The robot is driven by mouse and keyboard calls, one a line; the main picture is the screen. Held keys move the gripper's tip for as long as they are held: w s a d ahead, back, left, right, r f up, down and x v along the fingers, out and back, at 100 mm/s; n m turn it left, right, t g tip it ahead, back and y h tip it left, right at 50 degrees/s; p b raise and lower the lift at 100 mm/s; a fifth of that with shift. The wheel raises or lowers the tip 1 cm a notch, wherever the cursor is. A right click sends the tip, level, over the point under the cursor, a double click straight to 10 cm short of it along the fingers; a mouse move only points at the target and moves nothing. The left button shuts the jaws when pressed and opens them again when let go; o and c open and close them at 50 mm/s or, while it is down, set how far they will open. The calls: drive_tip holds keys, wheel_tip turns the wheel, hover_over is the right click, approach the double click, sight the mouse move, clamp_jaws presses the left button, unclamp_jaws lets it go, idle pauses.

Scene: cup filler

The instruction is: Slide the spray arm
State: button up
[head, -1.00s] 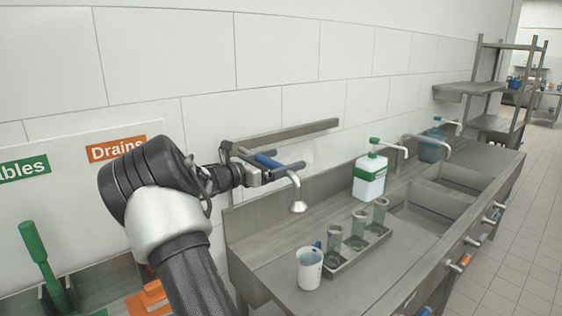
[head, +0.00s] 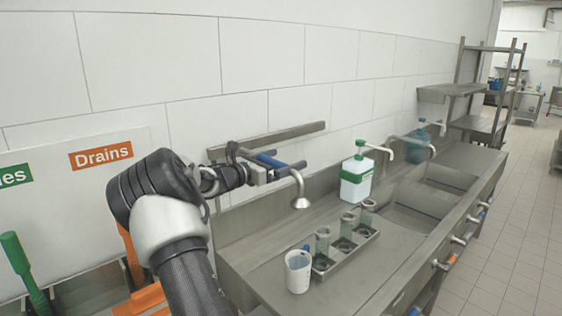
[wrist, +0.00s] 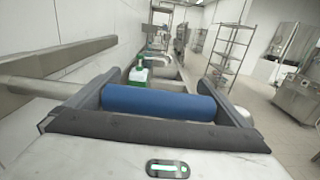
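The spray arm is a metal pipe with a blue sleeve (head: 268,160) and a downturned nozzle (head: 300,202). It stands out from a long horizontal rail (head: 280,137) on the wall, over the counter. My gripper (head: 280,170) is at the sleeve. In the wrist view, the fingers of my gripper (wrist: 160,88) are wide apart, with the blue sleeve (wrist: 158,103) lying crosswise between them. The pipe (wrist: 40,88) runs off to the left there. Whether both fingers touch the sleeve I cannot tell.
A white measuring cup (head: 298,271) and a metal tray (head: 365,240) with several clear cups stand on the counter below the nozzle. A white and green pump bottle (head: 356,180) and sinks (head: 420,207) are to the right. The rail continues right of the arm.

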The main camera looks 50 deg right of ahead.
drive_tip(key=shift+a, duration=0.1)
drive_tip(key=w+a+b, duration=0.2)
drive_tip(key=a, duration=1.5)
